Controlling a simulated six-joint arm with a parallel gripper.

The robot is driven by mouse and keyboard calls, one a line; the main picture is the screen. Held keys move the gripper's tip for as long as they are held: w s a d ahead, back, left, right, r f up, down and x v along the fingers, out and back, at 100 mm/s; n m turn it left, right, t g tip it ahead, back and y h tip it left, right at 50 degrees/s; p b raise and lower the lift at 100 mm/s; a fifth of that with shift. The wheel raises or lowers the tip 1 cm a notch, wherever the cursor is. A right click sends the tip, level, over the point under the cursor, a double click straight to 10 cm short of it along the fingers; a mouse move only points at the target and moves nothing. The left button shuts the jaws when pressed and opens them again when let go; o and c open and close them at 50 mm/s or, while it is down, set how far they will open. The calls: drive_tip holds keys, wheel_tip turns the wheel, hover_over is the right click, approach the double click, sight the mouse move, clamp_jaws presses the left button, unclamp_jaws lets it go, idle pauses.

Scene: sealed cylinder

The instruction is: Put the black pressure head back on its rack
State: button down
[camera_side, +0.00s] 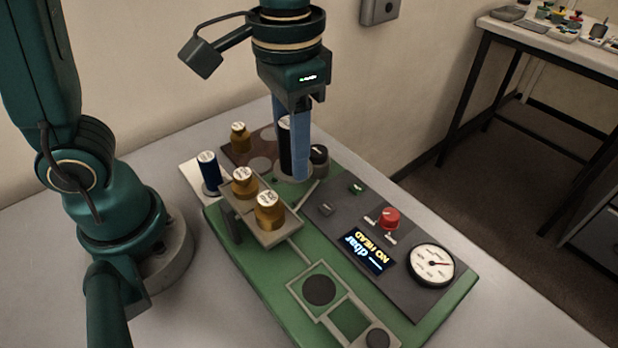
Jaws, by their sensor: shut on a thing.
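My gripper (300,176) points straight down at the back of the green board, its blue fingers shut on a tall black cylinder with a pale top, the black pressure head (285,150). One finger hides much of its right side. The fingertips and the head's lower end are close above or at a pale round spot on the board; I cannot tell if they touch. A raised grey rack (283,240) carries two brass heads, one at the back (243,186) and one in front (268,213). I cannot tell which place belongs to the black head.
A blue cylinder (208,175) stands on a white plate at left. Another brass cylinder (240,140) stands on a brown plate behind. A short dark cylinder (319,160) is right beside my gripper. The console has a red knob (389,218), gauge (432,264) and display (368,251) reading "NO HEAD".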

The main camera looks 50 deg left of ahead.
drive_tip(key=s+a+f+n, duration=0.3)
drive_tip(key=a+n, duration=0.6)
drive_tip(key=a, duration=0.2)
drive_tip(key=s+a+f+n, duration=0.2)
drive_tip(key=s+a+n, duration=0.1)
drive_tip(key=a+n, duration=0.7)
drive_tip(key=shift+m, duration=0.5)
drive_tip(key=shift+a+f, duration=0.25)
drive_tip(key=shift+f, duration=1)
drive_tip(key=shift+a+f, duration=0.25)
drive_tip(key=shift+f, duration=1)
drive_tip(key=shift+a+f, duration=0.25)
drive_tip(key=shift+f, duration=1)
drive_tip(key=shift+f, duration=0.15)
drive_tip(key=c, duration=0.5)
unclamp_jaws()
